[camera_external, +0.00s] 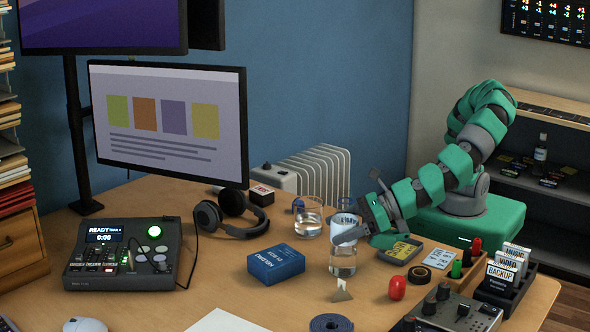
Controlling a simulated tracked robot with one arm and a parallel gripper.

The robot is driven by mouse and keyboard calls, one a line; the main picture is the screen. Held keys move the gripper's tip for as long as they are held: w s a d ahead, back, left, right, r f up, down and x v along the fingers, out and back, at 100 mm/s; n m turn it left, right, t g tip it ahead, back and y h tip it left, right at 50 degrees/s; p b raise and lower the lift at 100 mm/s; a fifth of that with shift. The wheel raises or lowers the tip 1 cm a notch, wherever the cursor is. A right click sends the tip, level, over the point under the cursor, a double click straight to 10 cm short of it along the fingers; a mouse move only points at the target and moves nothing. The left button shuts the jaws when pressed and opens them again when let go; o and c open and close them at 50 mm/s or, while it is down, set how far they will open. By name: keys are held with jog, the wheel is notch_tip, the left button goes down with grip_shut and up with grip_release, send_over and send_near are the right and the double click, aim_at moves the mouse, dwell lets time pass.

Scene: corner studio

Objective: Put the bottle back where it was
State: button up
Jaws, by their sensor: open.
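A clear bottle (343,262) with a pale label and a blue-tinted neck stands upright on the desk, right of centre. My gripper (348,232) is at the bottle's upper body, reaching in from the right. Its jaws are open, and a grey finger crosses in front of the bottle just below the label. Part of the bottle is hidden by that finger, and I cannot tell whether the finger touches it.
A water glass (308,219) stands close left of the bottle. Another bottle (540,152) stands on the right shelf (558,180). A card holder (506,285) is front right.

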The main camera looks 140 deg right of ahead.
jog(key=p+v, duration=0.3)
jog(key=v, duration=0.8)
jog(key=s+d+r+m+t+y, duration=0.1)
jog(key=s+r+m+t+y, duration=0.1)
jog(key=r+m, duration=0.7)
jog(key=s+d+r+m+t+y, duration=0.1)
jog(key=s+r+m+y, duration=0.3)
jog(key=r+m, duration=0.5)
jog(key=s+d+r+m+t+y, duration=0.1)
jog(key=s+r+m+t+y, duration=0.2)
jog(key=r, duration=2.2)
jog(key=s+m, duration=0.4)
jog(key=m, duration=0.2)
jog(key=shift+r, duration=0.35)
